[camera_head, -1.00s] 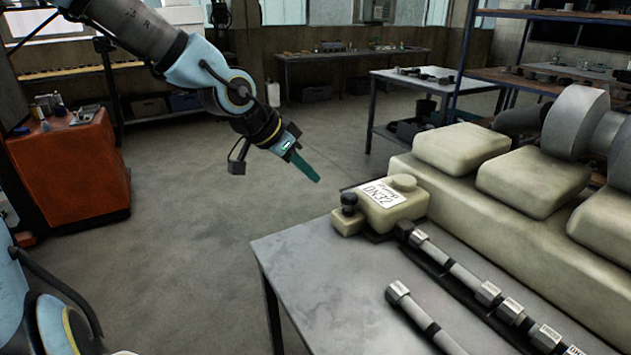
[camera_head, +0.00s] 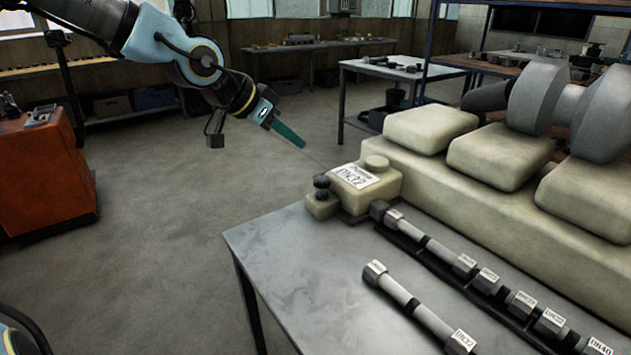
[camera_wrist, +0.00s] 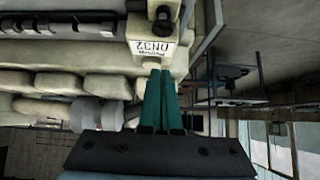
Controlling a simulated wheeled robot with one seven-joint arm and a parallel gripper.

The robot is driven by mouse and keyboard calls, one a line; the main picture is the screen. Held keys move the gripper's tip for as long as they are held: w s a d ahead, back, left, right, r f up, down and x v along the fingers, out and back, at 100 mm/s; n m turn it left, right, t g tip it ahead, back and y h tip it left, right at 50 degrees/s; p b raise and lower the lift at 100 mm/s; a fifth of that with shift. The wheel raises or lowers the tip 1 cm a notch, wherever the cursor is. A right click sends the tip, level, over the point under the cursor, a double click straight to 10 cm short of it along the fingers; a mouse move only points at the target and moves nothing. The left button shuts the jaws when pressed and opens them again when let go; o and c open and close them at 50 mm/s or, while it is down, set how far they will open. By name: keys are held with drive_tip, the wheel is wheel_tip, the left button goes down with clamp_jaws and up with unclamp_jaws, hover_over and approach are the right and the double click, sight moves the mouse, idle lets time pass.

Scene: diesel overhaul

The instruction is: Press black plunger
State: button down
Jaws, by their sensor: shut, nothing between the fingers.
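The black plunger (camera_head: 321,186) is a dark knob standing upright on a small cream block at the left side of a cream box with a white label (camera_head: 355,176), at the far left corner of the grey table. My gripper (camera_head: 303,144) is shut and empty, its green fingers pointing down and right, above and behind the plunger, apart from it. In the wrist view, the green fingertips of my gripper (camera_wrist: 160,72) lie together below the labelled box (camera_wrist: 153,45). The plunger (camera_wrist: 162,20) shows there at the top, beyond the fingertips.
The grey table (camera_head: 300,240) carries a loose labelled shaft (camera_head: 400,295) and a row of labelled shafts (camera_head: 470,266). A large cream engine block (camera_head: 520,190) stands to the right. An orange cabinet (camera_head: 40,180) is at left. The floor between is clear.

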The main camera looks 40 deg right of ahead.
drive_tip(key=d+f, duration=0.1)
hover_over(316, 183)
wheel_tip(316, 183, down, 5)
drive_tip(key=shift+s+d+r+b, duration=0.1)
drive_tip(key=shift+b, duration=0.2)
wheel_tip(316, 183, down, 2)
drive_tip(key=shift+f, duration=0.85)
drive_tip(key=shift+f+b, duration=1)
drive_tip(key=shift+f, duration=0.4)
drive_tip(key=shift+a, duration=0.2)
